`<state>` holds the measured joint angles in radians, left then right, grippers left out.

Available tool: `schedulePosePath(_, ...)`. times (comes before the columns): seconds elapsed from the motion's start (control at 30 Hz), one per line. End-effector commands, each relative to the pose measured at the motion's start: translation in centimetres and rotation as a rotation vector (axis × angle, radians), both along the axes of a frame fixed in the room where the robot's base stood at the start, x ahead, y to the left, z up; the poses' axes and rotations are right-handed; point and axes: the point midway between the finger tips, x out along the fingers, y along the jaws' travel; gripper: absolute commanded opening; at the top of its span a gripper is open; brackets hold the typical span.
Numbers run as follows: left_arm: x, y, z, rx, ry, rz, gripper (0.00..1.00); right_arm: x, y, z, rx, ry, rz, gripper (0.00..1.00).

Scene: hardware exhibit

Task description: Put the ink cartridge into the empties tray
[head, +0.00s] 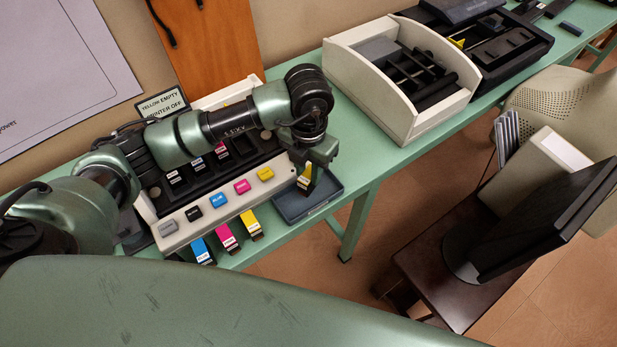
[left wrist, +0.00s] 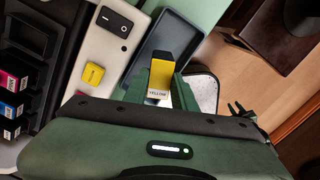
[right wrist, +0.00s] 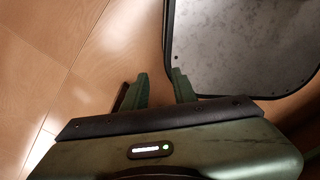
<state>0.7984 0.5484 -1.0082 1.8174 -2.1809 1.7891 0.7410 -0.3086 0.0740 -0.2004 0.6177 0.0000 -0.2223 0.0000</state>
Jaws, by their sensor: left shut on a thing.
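The yellow ink cartridge (head: 305,177), labelled YELLOW, hangs in my left gripper (head: 307,171). It also shows in the left wrist view (left wrist: 164,69), pinched between the fingers of the left gripper (left wrist: 161,80). The blue-grey empties tray (head: 327,200) sits at the right end of the printer, and the cartridge appears over it. In the left wrist view the tray (left wrist: 135,72) lies behind the cartridge; I cannot tell the gap between them. My right gripper (right wrist: 161,86) is open and empty, over the floor.
The printer's front panel (head: 228,207) has several coloured buttons. Blue, magenta and yellow cartridges (head: 228,237) lie at the table's front edge. A sign (head: 163,102) reads YELLOW EMPTY, PRINTER OFF. A beige open machine (head: 405,80) stands farther right on the green table.

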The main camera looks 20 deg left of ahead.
Motion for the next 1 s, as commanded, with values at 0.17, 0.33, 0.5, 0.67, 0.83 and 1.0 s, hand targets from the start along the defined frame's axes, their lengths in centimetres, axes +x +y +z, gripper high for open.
schedulePosePath(0.17,-0.2,0.0,-2.0,0.002,0.005,0.000,0.00,0.0,-0.5,0.5,-0.005,0.000,0.002,0.27)
schedulePosePath(0.33,0.0,0.0,-4.2,0.001,0.001,0.001,0.00,0.7,-0.7,0.9,-0.007,-0.010,0.002,0.27)
schedulePosePath(0.5,0.0,0.0,-4.6,0.001,0.000,0.000,0.00,1.0,-0.7,0.9,-0.007,-0.015,0.002,0.27)
schedulePosePath(0.67,0.0,0.0,-4.7,0.001,0.000,0.000,0.00,1.0,-0.6,0.7,-0.007,-0.016,0.002,0.27)
schedulePosePath(0.83,0.0,0.0,-4.8,0.001,0.000,0.000,0.46,1.0,-0.6,0.6,-0.007,-0.016,0.002,0.27)
schedulePosePath(1.0,0.0,0.0,-4.8,0.001,0.000,0.000,0.48,1.0,-0.6,0.6,-0.007,-0.015,0.002,0.27)
